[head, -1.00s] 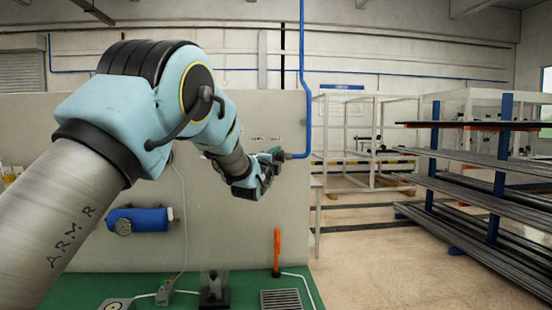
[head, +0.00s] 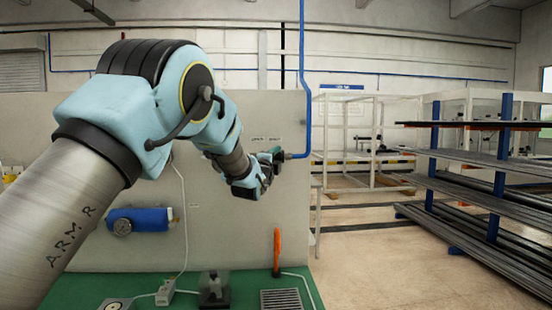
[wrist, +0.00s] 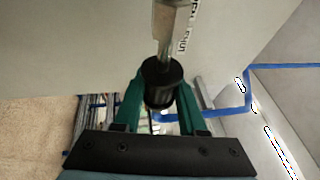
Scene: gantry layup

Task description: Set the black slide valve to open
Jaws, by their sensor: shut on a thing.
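The black slide valve (wrist: 158,68) is a black sleeve on a bright metal pipe (wrist: 168,25) that runs along the pale panel. In the wrist view, the green fingers of my gripper (wrist: 160,95) are shut on the sleeve, one on each side. The panel label (wrist: 187,28) reads OPEN and SHUT, partly cut off; the sleeve lies by the SHUT end. In the head view, my gripper (head: 271,160) is at the panel's right edge, just below the small label (head: 265,138). The sleeve itself is mostly hidden there by my gripper.
A blue pipe (head: 303,80) drops to the valve's right side. A blue cylinder with a gauge (head: 150,219) hangs on the panel. An orange handle (head: 277,248) stands on the green bench top (head: 245,277) below. A pipe rack (head: 470,180) stands to the right, beyond open floor.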

